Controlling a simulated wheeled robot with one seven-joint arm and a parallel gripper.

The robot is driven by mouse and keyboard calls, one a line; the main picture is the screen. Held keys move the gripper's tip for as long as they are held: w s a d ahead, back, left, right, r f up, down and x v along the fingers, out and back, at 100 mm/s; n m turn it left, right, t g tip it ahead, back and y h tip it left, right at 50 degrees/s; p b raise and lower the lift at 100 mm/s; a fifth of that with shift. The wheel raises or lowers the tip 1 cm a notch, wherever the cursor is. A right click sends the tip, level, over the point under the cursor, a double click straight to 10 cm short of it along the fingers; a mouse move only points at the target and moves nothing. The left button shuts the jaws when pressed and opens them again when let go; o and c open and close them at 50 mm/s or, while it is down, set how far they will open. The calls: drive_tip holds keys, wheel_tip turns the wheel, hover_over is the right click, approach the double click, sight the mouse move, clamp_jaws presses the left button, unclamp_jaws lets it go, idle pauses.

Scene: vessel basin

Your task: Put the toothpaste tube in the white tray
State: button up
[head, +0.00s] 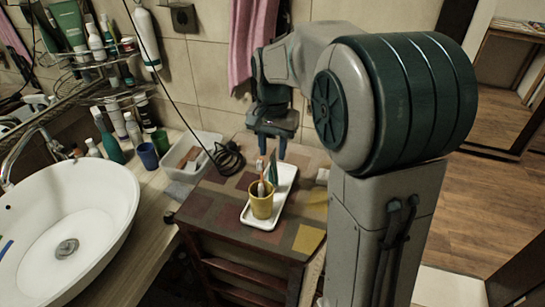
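A narrow white tray (287,184) lies on the patchwork-topped cabinet. A yellow cup (262,203) stands in its near part with an orange-and-white toothbrush (261,178) upright in it. A slim green tube-like thing (273,169), likely the toothpaste tube, shows upright or tilted behind the cup, over the far part of the tray. I cannot tell whether it touches the tray. My gripper (272,148) points down just above the green thing. Its two blue fingers are apart, with no contact on the green thing visible.
A white bin (190,152) with small items stands left of the cabinet top, beside a coiled black cable (228,158). A white basin (65,225) fills the lower left. Bottles and a blue cup (147,156) stand behind it. Pink towels (252,45) hang above.

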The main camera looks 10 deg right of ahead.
sight(274, 165)
wheel_tip(274, 165, up, 8)
drive_tip(key=shift+f, duration=0.1)
drive_tip(key=shift+s+r, duration=0.1)
drive_tip(key=shift+r, duration=0.15)
drive_tip(key=s+f+n+t, duration=0.1)
drive_tip(key=s+f+n, duration=0.2)
drive_tip(key=s, duration=0.7)
drive_tip(key=s+f+n+t, duration=0.2)
drive_tip(key=s+f+n, duration=0.2)
drive_tip(key=s, duration=0.6)
wheel_tip(274, 165, down, 2)
drive_tip(key=shift+d+f, duration=0.25)
drive_tip(key=shift+d, duration=0.1)
